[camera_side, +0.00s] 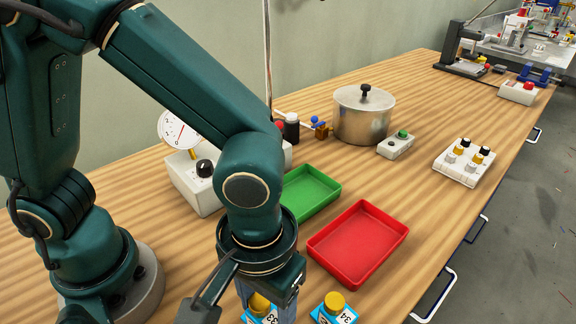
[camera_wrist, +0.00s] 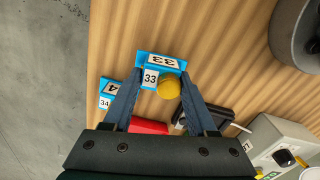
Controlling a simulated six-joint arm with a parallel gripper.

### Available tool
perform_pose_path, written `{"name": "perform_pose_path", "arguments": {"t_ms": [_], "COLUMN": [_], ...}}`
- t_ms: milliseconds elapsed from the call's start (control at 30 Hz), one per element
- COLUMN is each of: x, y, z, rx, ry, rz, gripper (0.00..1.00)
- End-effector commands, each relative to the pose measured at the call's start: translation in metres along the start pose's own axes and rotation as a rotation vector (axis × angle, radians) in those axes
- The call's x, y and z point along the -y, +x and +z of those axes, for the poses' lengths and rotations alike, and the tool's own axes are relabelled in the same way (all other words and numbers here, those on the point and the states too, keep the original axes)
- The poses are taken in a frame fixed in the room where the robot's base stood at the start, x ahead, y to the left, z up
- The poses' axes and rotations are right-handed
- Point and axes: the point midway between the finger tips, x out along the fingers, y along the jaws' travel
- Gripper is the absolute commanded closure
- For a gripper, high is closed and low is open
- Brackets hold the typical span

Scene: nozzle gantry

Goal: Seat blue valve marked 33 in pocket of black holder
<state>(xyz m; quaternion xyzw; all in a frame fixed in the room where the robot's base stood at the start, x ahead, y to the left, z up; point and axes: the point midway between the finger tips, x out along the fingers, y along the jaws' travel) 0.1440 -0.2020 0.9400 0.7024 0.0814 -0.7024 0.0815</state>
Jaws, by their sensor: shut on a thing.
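The blue valve marked 33 (camera_wrist: 150,78) has a yellow round knob (camera_wrist: 168,89) and white labels. My gripper (camera_wrist: 162,80) is shut on this valve, with one finger on each side. In the side view my gripper (camera_side: 266,305) points down over the wood table, and the valve's yellow knob (camera_side: 259,303) shows between the fingers. The valve's lower part is cut off there, so I cannot tell if it touches the table. A black flat thing, likely the holder (camera_wrist: 217,111), is partly behind the right finger in the wrist view. Its pocket is not clear, and my arm hides it in the side view.
A second blue valve marked 34 (camera_side: 328,314) stands close beside my gripper. A red tray (camera_side: 388,238) and a green tray (camera_side: 325,183) lie behind. A gauge box (camera_side: 190,186), metal pot (camera_side: 362,122) and white knob block (camera_side: 465,162) stand farther back. Bare table lies right of the red tray.

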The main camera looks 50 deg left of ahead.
Motion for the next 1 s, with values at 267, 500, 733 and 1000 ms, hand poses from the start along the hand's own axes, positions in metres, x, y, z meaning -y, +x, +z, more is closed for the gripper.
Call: {"name": "perform_pose_path", "arguments": {"t_ms": [267, 500, 733, 1000], "x": [-0.001, -0.001, 0.007, 0.053], "y": [-0.053, -0.075, -0.072, -0.064], "z": [-0.001, 0.000, -0.018, -0.077], "rx": [-0.004, -0.003, -0.006, -0.006], "ry": [0.000, 0.055, 0.250, 0.289], "rz": [0.007, 0.004, 0.009, 0.009], "gripper": [1.00, 1.00, 1.00, 1.00]}}
